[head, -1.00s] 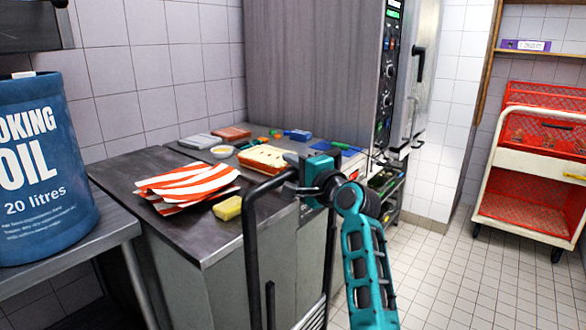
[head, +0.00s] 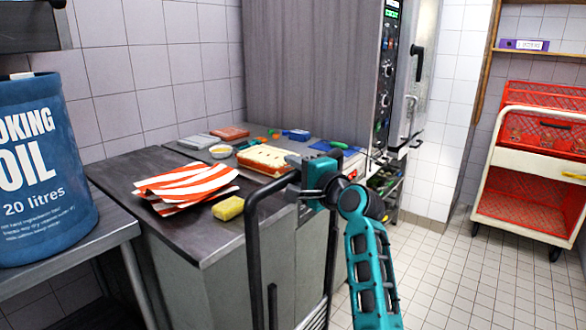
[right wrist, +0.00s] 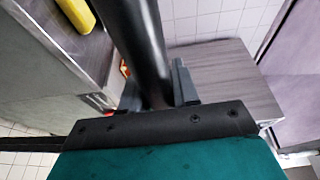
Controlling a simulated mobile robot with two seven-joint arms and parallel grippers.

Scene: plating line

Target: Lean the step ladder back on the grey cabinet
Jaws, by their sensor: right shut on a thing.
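The step ladder (head: 252,235) is a black tube frame with rounded top corners, standing close in front of the grey cabinet (head: 195,280). Its treads show in part at the bottom edge, and its feet are out of view. My right gripper (head: 297,171) is shut on the ladder's top bar, at about the level of the dark cabinet top. In the right wrist view the black ladder tube (right wrist: 140,40) passes between the two fingers (right wrist: 157,88). I cannot tell whether the ladder touches the cabinet. My left gripper is not in view.
On the cabinet top lie a red-striped cloth (head: 185,188), a yellow sponge (head: 228,208) and several small items. A blue oil drum (head: 40,170) stands on the left table. A red and cream cart (head: 530,200) stands at right. The tiled floor (head: 450,270) between is clear.

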